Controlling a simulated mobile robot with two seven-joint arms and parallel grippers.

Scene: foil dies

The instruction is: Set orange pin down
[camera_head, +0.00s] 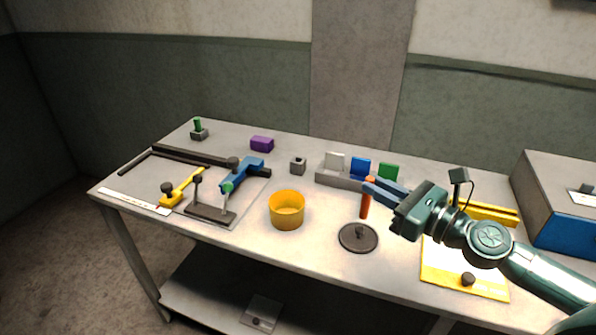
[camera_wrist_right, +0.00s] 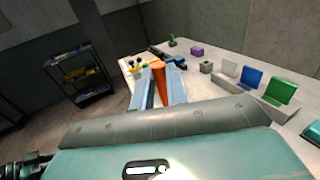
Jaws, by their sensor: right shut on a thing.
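The orange pin (camera_head: 365,207) is held upright between the fingers of my right gripper (camera_head: 379,187). In the head view its lower end hangs near the far edge of the dark round disc (camera_head: 352,244); I cannot tell whether it touches the table. In the right wrist view the orange pin (camera_wrist_right: 158,80) stands between the two blue-grey fingers of my right gripper (camera_wrist_right: 160,88). A grey block with a dark top opening (camera_head: 298,166) stands empty further back. A similar block at the far left holds a green pin (camera_head: 197,125). My left gripper is not in view.
A yellow cup (camera_head: 287,211) stands left of the disc. A grey rack (camera_head: 340,181) with white, blue and green plates is behind the pin. A blue clamp tool (camera_head: 240,174), purple block (camera_head: 262,143) and yellow sheet (camera_head: 450,275) are also on the table (camera_head: 315,245).

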